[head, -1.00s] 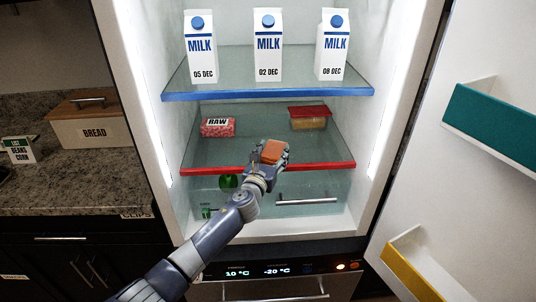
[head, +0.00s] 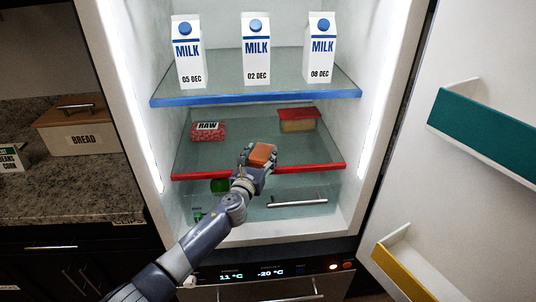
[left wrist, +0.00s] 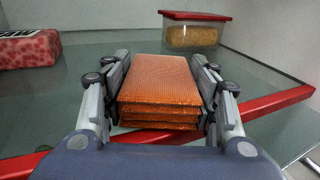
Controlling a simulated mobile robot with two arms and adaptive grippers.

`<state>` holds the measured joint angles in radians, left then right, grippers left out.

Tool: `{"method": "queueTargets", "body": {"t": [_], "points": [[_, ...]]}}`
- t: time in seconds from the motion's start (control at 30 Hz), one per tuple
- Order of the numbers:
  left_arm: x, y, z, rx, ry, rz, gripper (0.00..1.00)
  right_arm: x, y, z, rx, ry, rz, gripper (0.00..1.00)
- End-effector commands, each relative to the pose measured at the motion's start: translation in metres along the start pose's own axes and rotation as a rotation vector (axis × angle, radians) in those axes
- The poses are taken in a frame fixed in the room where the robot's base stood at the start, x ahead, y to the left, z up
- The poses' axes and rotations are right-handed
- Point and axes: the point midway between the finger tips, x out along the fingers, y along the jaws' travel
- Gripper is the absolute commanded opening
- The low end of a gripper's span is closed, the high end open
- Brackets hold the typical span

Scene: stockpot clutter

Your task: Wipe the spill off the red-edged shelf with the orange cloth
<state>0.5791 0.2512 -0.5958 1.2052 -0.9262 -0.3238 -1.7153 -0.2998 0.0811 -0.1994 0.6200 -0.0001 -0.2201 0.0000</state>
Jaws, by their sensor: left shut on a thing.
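My left gripper (head: 258,158) is shut on the folded orange cloth (head: 262,154). It holds the cloth at the front of the red-edged shelf (head: 222,150), over the red edge. In the left wrist view the cloth (left wrist: 160,85) sits between both fingers (left wrist: 160,100), its folded layers facing me. I cannot tell whether the cloth touches the glass. No spill stands out on the visible glass; the cloth and hand hide part of the shelf. My right gripper is not in view.
On the red-edged shelf, a RAW meat pack (head: 208,132) lies back left and a red-lidded container (head: 298,121) stands back right. Above is the blue-edged shelf (head: 255,97) with milk cartons (head: 256,50). The open fridge door (head: 450,180) is at right. A drawer (head: 298,203) is below.

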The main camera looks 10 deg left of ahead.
Motion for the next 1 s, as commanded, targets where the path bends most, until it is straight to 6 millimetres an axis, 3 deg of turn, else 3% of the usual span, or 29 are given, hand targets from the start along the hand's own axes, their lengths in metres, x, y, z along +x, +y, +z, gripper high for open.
{"method": "queueTargets", "body": {"t": [1.0], "points": [[-0.024, 0.059, -0.004, 0.002, 0.002, 0.002, 0.29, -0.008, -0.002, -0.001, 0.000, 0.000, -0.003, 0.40]]}}
